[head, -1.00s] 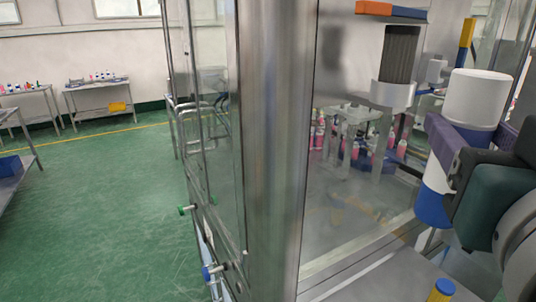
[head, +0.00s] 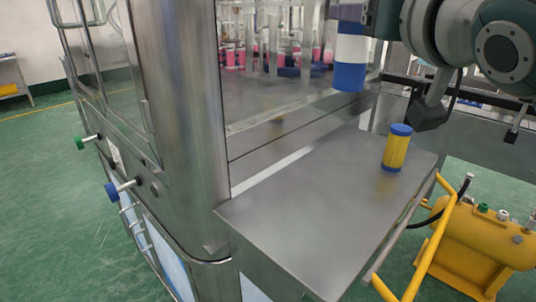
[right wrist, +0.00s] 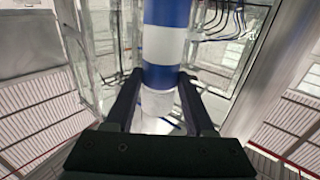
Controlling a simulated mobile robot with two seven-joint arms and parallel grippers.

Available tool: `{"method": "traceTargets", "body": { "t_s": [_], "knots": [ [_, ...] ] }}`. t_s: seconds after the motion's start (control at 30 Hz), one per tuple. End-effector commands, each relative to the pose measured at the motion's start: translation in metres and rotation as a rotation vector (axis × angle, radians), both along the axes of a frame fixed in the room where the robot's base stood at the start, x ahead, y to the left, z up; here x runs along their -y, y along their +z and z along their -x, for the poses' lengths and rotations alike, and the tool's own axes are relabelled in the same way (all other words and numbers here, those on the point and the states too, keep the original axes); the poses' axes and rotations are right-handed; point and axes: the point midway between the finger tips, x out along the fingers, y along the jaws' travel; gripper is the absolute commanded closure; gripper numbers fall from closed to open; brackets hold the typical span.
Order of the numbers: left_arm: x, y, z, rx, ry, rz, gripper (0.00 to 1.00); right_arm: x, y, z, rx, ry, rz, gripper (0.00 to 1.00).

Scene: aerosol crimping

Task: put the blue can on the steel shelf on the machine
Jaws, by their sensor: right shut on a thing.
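The blue can (head: 351,47), with blue and white bands, hangs upright in my right gripper (head: 352,13) at the top of the head view. In the right wrist view, the can (right wrist: 165,45) stands between the two dark fingers (right wrist: 160,95), which are shut on it. Its upper part is cut off in the head view. The steel shelf (head: 310,205) juts out from the machine, below the can in the picture. The can is clear of the shelf, with a visible gap under it. My left gripper is not in view.
A yellow can with a blue cap (head: 397,150) stands near the shelf's right end. The shelf's front and left are bare. A yellow tank (head: 480,240) with a yellow rail is at the right. The machine's steel post (head: 180,110) rises at the left; pink bottles (head: 300,55) show behind glass.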

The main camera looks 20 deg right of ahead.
Motion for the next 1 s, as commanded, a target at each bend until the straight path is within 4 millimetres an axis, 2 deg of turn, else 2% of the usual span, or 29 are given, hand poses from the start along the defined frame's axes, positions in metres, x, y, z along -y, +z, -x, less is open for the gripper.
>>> {"method": "traceTargets", "body": {
  "t_s": [0.03, 0.2, 0.37, 0.47, 0.57, 0.8, 0.9, 1.0],
  "knots": [
    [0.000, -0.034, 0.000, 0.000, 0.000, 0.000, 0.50, 0.004, -0.024, -0.003, 0.009, 0.009, 0.002, 1.00],
    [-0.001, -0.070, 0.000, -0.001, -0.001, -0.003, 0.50, 0.012, -0.041, -0.009, 0.008, 0.041, 0.002, 1.00],
    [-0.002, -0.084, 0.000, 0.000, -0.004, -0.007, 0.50, 0.015, -0.046, -0.011, 0.006, 0.059, 0.002, 1.00],
    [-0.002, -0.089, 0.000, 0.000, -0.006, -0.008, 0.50, 0.015, -0.055, -0.011, 0.002, 0.063, 0.000, 1.00],
    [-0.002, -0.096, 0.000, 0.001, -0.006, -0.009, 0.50, 0.015, -0.078, -0.011, -0.003, 0.064, 0.001, 1.00],
    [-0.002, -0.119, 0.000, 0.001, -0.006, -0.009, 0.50, 0.015, -0.151, -0.011, -0.005, 0.064, -0.002, 1.00],
    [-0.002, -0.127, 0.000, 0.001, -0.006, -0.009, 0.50, 0.015, -0.176, -0.011, -0.002, 0.064, -0.001, 1.00],
    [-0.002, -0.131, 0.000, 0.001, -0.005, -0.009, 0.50, 0.015, -0.192, -0.011, 0.002, 0.065, -0.002, 1.00]
  ]
}}
